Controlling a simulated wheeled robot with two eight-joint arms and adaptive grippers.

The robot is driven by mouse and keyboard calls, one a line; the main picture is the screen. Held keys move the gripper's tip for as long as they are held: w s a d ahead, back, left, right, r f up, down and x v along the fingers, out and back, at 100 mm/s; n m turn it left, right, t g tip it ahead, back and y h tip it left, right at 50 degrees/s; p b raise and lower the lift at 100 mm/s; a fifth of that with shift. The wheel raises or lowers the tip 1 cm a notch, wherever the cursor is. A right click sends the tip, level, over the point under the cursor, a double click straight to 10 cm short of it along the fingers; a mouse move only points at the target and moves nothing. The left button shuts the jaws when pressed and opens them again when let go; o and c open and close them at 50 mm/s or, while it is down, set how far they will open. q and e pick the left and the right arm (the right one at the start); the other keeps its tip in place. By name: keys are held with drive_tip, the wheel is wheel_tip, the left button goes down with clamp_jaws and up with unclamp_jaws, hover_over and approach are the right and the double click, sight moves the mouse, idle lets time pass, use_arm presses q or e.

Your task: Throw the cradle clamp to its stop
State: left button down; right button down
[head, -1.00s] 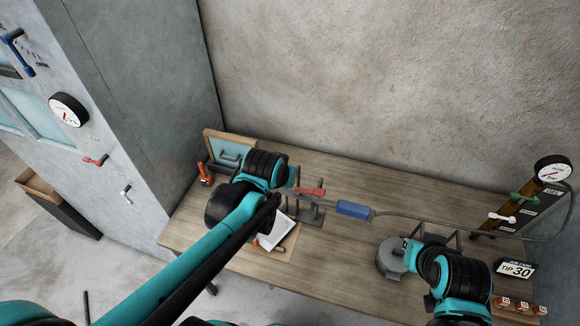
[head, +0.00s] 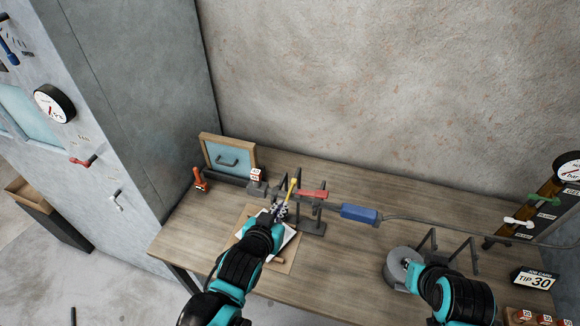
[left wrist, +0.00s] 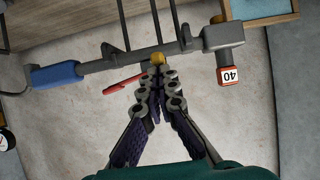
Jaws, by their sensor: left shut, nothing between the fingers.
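A grey pipe tool with a blue grip (head: 358,213) lies across the dark cradle (head: 312,227) on the bench. A red lever (head: 312,193) lies along the pipe, and a yellow-ended stem (head: 292,187) stands up at the cradle. I cannot tell which of them is the clamp's handle. In the left wrist view the yellow end (left wrist: 186,59) is just past the fingertips and the red lever (left wrist: 123,82) lies beside them. My left gripper (head: 279,209) is shut and empty, close to the stem; contact is unclear. My right gripper (head: 408,264) is by a grey round part; its fingers are hidden.
The grey round part (head: 398,272) has dark uprights behind it. A block tagged 40 (left wrist: 228,76) is at the pipe's end. A framed panel (head: 228,153) and an orange-handled item (head: 198,180) stand at the left. Gauge (head: 568,168) and TIP 30 card (head: 534,277) are right.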

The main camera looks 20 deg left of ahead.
use_arm(q)
drive_tip(key=shift+s+f, duration=0.15)
drive_tip(key=shift+f, duration=0.2)
use_arm(e)
drive_tip(key=shift+f, duration=0.15)
use_arm(q)
drive_tip(key=shift+r, duration=0.1)
use_arm(e)
drive_tip(key=shift+s, duration=0.15)
